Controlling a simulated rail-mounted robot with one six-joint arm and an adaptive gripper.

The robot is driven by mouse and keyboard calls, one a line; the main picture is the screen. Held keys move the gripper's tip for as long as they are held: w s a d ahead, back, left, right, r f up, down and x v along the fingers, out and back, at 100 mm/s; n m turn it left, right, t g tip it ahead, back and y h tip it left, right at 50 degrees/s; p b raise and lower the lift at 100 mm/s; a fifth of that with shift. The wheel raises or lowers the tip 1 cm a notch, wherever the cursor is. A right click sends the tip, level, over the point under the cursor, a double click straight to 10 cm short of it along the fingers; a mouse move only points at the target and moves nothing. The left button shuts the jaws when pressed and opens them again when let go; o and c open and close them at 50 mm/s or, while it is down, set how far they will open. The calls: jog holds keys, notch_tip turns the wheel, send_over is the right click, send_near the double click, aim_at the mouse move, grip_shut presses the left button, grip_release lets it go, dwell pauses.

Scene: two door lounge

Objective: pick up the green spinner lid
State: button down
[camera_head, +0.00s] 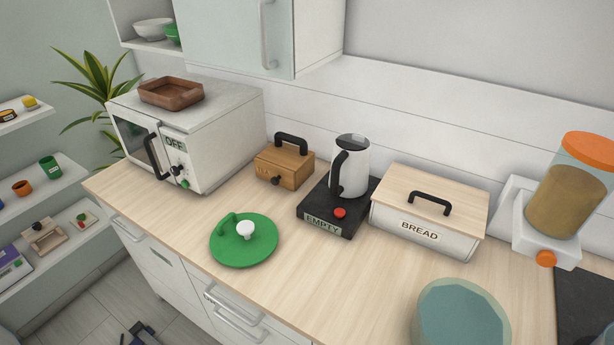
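The green spinner lid (259,251) lies flat on the wooden counter, near its front edge. It is a round green disc with a white knob (246,230) near its middle and a raised green part to the left of the knob. Nothing is on top of it and nothing touches it. My gripper is not visible in the head view.
Behind the lid stand a white microwave (212,139), a small wooden box (284,168) and a kettle (351,165) on a black base. A bread box (424,232), a dispenser (572,180) and a translucent teal bowl (459,318) stand right. Counter around the lid is clear.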

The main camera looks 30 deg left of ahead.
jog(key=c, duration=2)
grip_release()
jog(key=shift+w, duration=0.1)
